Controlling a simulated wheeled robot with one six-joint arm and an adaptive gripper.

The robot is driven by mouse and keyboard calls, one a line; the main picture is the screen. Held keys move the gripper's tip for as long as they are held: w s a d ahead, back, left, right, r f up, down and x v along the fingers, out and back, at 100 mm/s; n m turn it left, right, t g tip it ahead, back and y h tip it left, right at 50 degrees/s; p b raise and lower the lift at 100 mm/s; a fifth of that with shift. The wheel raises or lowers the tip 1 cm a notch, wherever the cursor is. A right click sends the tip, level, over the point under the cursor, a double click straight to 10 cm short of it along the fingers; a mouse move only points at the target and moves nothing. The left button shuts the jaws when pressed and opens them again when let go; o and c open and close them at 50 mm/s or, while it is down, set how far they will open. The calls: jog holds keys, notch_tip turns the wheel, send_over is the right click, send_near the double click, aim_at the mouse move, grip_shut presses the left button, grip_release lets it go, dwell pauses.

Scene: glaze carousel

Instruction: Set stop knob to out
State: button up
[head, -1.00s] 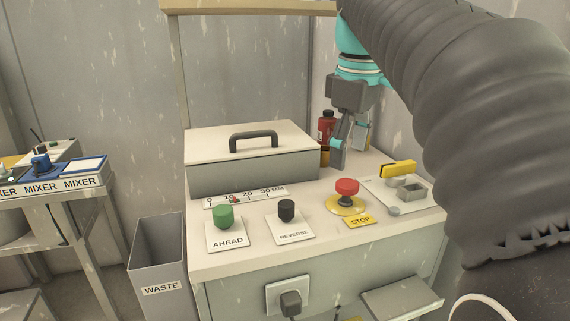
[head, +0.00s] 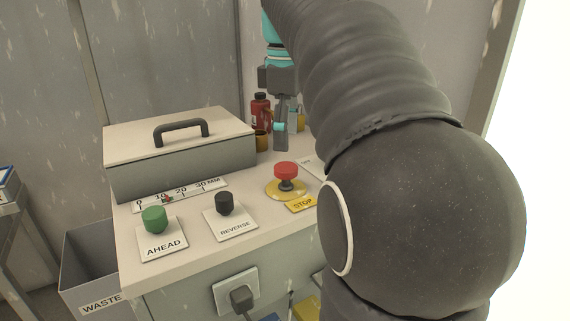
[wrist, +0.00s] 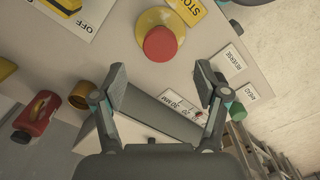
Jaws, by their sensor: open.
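The stop knob (head: 286,172) is a red mushroom head on a dark stem over a round yellow base, with a yellow STOP label (head: 301,203) in front of it. The red knob also shows in the wrist view (wrist: 160,43), beyond my fingertips and roughly centred between them. My gripper (head: 284,140) hangs behind the knob in the head view, fingers pointing down. In the wrist view my gripper (wrist: 160,85) is open, with nothing between its fingers and apart from the knob.
Green AHEAD (head: 154,219) and black REVERSE (head: 224,203) knobs stand left of the stop knob. A lidded box (head: 182,150) with a handle is behind them. A red bottle (head: 260,110) stands at the back. A waste bin (head: 92,255) is at lower left.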

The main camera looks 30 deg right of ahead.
aim_at(286, 166)
notch_tip(286, 166, down, 6)
jog(key=shift+f+b, duration=0.1)
jog(key=shift+b, duration=0.35)
